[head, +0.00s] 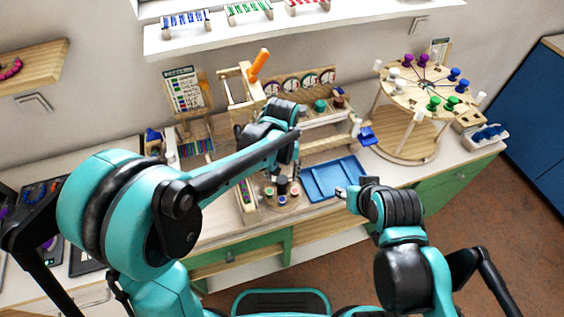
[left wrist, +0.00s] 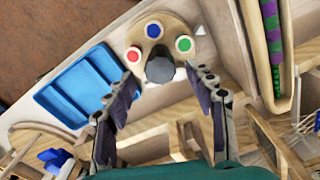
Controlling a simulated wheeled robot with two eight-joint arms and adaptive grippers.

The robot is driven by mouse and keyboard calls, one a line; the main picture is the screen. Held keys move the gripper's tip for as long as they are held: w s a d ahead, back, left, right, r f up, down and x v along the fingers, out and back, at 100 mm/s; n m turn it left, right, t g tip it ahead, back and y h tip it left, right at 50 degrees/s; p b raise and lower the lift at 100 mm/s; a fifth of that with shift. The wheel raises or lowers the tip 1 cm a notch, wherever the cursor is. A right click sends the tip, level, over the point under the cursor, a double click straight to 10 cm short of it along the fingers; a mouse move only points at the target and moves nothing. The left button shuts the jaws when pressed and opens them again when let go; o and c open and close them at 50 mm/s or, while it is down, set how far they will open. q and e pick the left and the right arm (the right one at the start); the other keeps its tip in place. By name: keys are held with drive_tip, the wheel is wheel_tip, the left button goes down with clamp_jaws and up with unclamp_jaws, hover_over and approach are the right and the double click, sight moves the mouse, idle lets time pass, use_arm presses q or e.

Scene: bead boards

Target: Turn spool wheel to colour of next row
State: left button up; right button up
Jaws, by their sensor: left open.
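The spool wheel (head: 410,93) is a round wooden disc on posts at the right of the bench in the head view. It carries purple, blue, green and white spools. A pattern card (head: 185,90) with coloured rows stands at the back left. My left gripper (head: 290,168) is above a small button stand with red, blue and green buttons and a dark knob. In the left wrist view its open fingers (left wrist: 165,82) point towards the grey knob (left wrist: 160,69), with nothing held. My right gripper (head: 345,192) is by the blue tray; its opening is too small to judge.
The blue tray (head: 318,192) lies in the middle of the bench, and it also shows in the left wrist view (left wrist: 72,88). A wooden frame with an orange handle (head: 259,64) stands behind my left arm. A shelf (head: 300,33) hangs above.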

use_arm(q)
wheel_tip(320, 180, up, 10)
idle(0.3)
drive_tip(key=shift+f, duration=0.1)
drive_tip(key=s+a+f+t+b, duration=0.1)
drive_tip(key=s+a+t, duration=0.2)
drive_tip(key=s+a, duration=0.3)
drive_tip(key=s+a+f+t+b, duration=0.1)
drive_tip(key=s+a+t, duration=0.3)
drive_tip(key=a, duration=0.8)
drive_tip(key=shift+s+a, duration=0.3)
drive_tip(key=shift+s, duration=0.55)
drive_tip(key=shift+f, duration=0.1)
